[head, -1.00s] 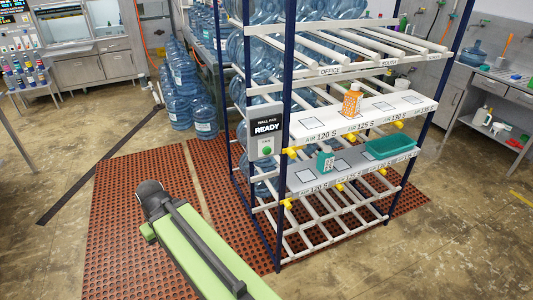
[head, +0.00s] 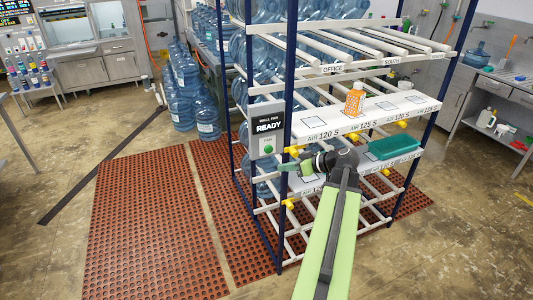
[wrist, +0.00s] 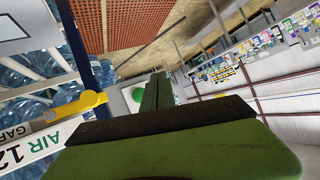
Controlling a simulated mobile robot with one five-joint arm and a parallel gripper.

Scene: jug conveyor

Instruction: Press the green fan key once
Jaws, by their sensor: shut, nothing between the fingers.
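The green fan key (head: 268,149) is a round green button on a pale panel below a dark display (head: 268,125) reading "WALL FAN READY", on the front left post of the rack. My gripper (head: 285,167) is shut and empty, pointing left, slightly below and right of the key in the head view. In the wrist view the green key (wrist: 138,95) shows just left of my gripper's shut fingers (wrist: 157,92), which hide part of its panel. I see a gap in the head view but cannot tell the depth.
The rack's white shelf (head: 330,122) holds an orange bottle (head: 354,101). A teal tray (head: 394,148) sits on the lower shelf. A yellow fitting (wrist: 87,103) is close to my gripper, on its left in the wrist view. Red mats (head: 150,220) leave free floor at left.

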